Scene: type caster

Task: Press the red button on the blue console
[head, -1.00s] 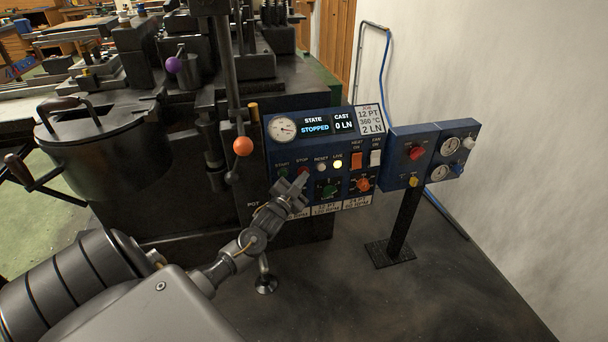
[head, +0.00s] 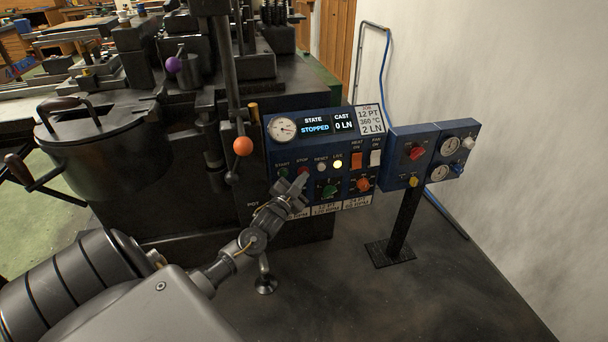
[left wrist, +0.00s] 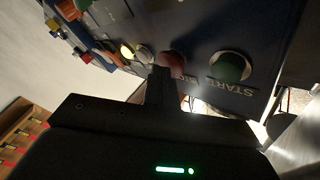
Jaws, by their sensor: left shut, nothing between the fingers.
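The blue console (head: 350,117) stands on the front of the dark machine, with a display reading STATE STOPPED and CAST 0 LN. The red button (head: 303,171) sits under the STOP label, between the green START button (head: 283,172) and the pale RESET button. My left gripper (head: 301,181) is shut and empty, its fingertips just in front of and slightly below the red button. In the left wrist view the fingertips (left wrist: 160,74) overlap the near edge of the red button (left wrist: 171,60). I cannot tell whether they touch it.
A lit LINE lamp (head: 337,164), an orange switch (head: 356,160), a white switch and green and orange knobs crowd the console. A blue side box (head: 405,150) carries a red knob. An orange ball lever (head: 243,146) hangs left.

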